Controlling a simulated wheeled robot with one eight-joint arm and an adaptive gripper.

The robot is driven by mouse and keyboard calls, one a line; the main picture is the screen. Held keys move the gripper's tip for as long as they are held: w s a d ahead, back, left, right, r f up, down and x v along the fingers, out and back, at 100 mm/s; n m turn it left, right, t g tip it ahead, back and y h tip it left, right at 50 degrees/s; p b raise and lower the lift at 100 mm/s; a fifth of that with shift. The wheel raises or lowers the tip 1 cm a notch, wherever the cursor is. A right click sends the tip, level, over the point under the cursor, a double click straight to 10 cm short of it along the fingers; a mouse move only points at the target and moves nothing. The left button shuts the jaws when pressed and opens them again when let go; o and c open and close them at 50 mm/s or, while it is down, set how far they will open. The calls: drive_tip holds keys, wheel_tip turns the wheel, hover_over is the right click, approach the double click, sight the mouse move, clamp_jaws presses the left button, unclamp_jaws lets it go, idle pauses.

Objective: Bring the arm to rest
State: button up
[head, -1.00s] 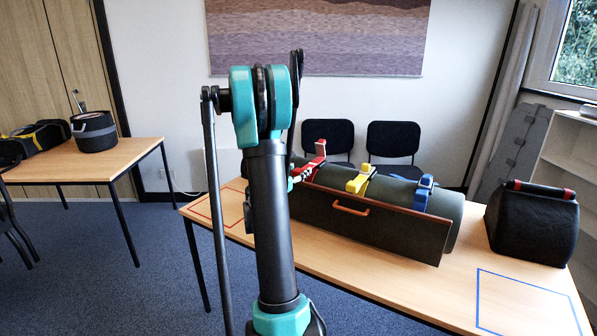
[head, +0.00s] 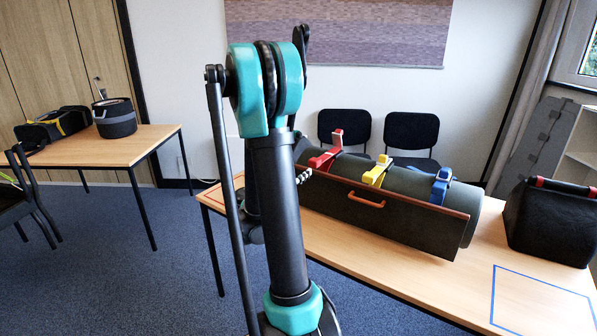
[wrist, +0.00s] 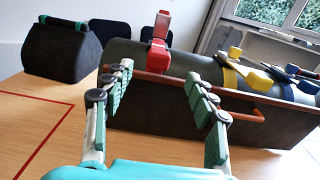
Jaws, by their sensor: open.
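My gripper (wrist: 158,80) is open and empty in the wrist view, its two green-padded fingers spread apart in front of the dark roll. In the head view a small part of the gripper (head: 304,175) shows beside my arm, left of the red clamp. The red clamp (wrist: 157,55) stands on the roll with its handle up; it also shows in the head view (head: 325,160). My arm is raised and bent in the middle of the head view and hides part of the table.
The dark green roll (head: 466,205) lies behind a dark panel (head: 400,226) with an orange handle. Yellow (head: 376,175) and blue (head: 440,187) clamps sit on it. A red-handled black bag (head: 550,222) stands right; a green-handled bag (wrist: 62,50) shows in the wrist view.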

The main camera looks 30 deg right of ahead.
idle(0.3)
drive_tip(key=s+a+f+m+g+y, duration=0.1)
drive_tip(key=s+a+f+m+y, duration=0.7)
drive_tip(key=a, duration=0.6)
drive_tip(key=s+a+f+m+g+y, duration=0.2)
drive_tip(key=s+a+f+m+y, duration=0.6)
drive_tip(key=s+a+m, duration=0.5)
drive_tip(key=shift+a+f+m, duration=0.2)
drive_tip(key=shift+a+m, duration=0.15)
drive_tip(key=shift+m, duration=0.65)
drive_tip(key=shift+w, duration=0.1)
drive_tip(key=shift+c, duration=0.5)
